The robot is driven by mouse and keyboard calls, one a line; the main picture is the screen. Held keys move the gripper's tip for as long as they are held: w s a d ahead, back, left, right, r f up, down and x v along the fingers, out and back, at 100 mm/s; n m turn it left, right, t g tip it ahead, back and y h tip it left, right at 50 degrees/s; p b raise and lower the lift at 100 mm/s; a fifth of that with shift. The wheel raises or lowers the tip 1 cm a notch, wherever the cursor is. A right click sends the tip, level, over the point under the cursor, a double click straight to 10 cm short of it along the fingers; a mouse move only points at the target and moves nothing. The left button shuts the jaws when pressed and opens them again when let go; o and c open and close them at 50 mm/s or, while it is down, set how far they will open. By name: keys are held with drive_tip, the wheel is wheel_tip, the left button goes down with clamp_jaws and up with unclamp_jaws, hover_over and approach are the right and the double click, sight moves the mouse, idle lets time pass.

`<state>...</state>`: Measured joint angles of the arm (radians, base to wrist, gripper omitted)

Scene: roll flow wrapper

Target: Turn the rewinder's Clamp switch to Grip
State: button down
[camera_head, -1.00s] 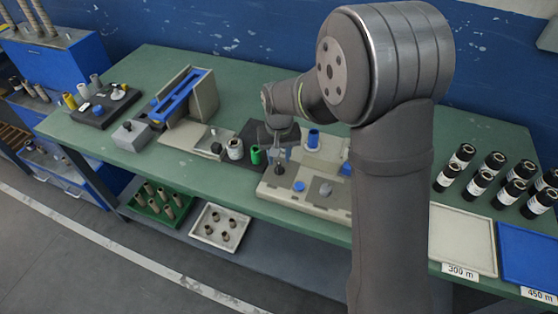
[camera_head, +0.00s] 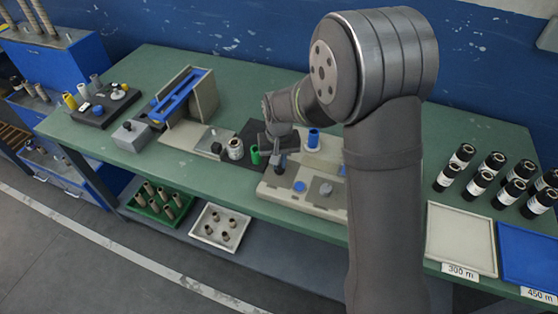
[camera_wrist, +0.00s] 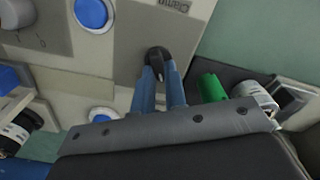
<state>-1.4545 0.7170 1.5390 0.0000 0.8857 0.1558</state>
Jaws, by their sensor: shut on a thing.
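The rewinder (camera_head: 308,200) is a beige panel on the green bench. Its black Clamp switch (camera_wrist: 157,55) stands below the printed "Clamp" label (camera_wrist: 173,4) in the wrist view. In the head view the switch (camera_head: 280,171) is at the panel's left edge, partly hidden under my gripper (camera_head: 280,160). My gripper's two blue-grey fingers (camera_wrist: 159,74) point at the switch and are shut on it. The label's position words are not visible, so I cannot tell the switch's setting.
A blue button (camera_head: 299,186) and a grey knob (camera_head: 326,190) sit on the panel, right of the switch. A blue core (camera_head: 313,139) stands behind. A green roll (camera_head: 254,155) and a white roll (camera_head: 235,149) stand close on the left. A white tray (camera_head: 461,240) lies at right.

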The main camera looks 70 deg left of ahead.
drive_tip(key=shift+m, duration=0.3)
drive_tip(key=m, duration=0.5)
drive_tip(key=shift+w+m, duration=0.2)
drive_tip(key=shift+m, duration=0.1)
drive_tip(key=m, duration=0.5)
drive_tip(key=shift+d, duration=0.2)
drive_tip(key=shift+m, duration=0.4)
drive_tip(key=c, duration=1.5)
unclamp_jaws()
drive_tip(key=shift+o, duration=0.2)
drive_tip(key=shift+r, duration=0.1)
wheel_tip(320, 180, up, 17)
drive_tip(key=shift+r, duration=0.15)
